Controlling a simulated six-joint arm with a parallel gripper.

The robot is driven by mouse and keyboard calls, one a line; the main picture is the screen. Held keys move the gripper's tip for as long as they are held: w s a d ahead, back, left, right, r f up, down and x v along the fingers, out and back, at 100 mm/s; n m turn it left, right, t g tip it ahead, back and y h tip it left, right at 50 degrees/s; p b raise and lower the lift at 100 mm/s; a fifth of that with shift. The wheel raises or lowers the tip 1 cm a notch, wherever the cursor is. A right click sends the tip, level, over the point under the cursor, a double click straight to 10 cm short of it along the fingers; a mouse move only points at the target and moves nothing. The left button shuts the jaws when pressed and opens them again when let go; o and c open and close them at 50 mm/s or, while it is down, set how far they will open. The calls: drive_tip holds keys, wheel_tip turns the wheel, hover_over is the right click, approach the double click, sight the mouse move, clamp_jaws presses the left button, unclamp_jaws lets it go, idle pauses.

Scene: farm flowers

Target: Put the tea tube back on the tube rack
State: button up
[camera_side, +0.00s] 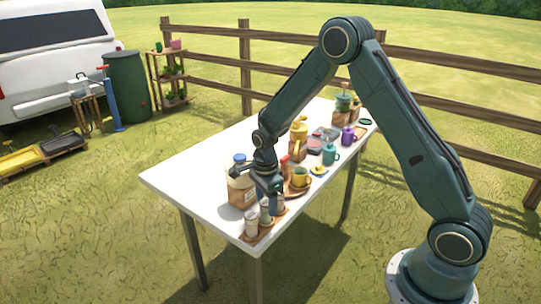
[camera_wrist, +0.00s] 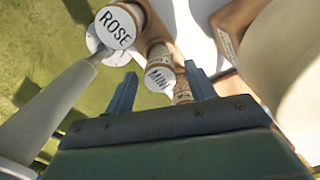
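Several pale, cork-toned tubes stand at the near end of the white table, on a small wooden rack (camera_side: 258,238). In the side view, one tube (camera_side: 251,222) is nearest the front corner, with others behind it close under my gripper (camera_side: 268,190). In the wrist view, a white lid reads ROSE (camera_wrist: 115,27) and another reads MIN, cut off (camera_wrist: 159,78). A third tube (camera_wrist: 182,93) is partly hidden by the right finger. My gripper (camera_wrist: 162,92) has its fingers spread, with the MIN lid seen between them. I cannot tell whether they touch any tube.
A jar with a blue lid (camera_side: 241,190) stands close left of my gripper. A yellow cup (camera_side: 300,178) on a wooden saucer is close on the right. Mugs, jars and a teal cup (camera_side: 330,154) fill the far side. The table's left part (camera_side: 185,172) is clear.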

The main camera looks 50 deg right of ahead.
drive_tip(key=shift+r, duration=0.15)
wheel_tip(320, 180, up, 12)
idle(0.7)
idle(0.5)
drive_tip(key=s+a+r+n+t, duration=0.3)
drive_tip(key=s+r+n, duration=0.8)
drive_tip(key=s+r, duration=0.15)
drive_tip(key=s+a+r+n+t, duration=0.2)
drive_tip(key=s+n, duration=0.9)
drive_tip(key=s, duration=0.3)
drive_tip(key=shift+r+n+t, duration=0.2)
drive_tip(key=shift+n+t, duration=0.1)
idle(0.4)
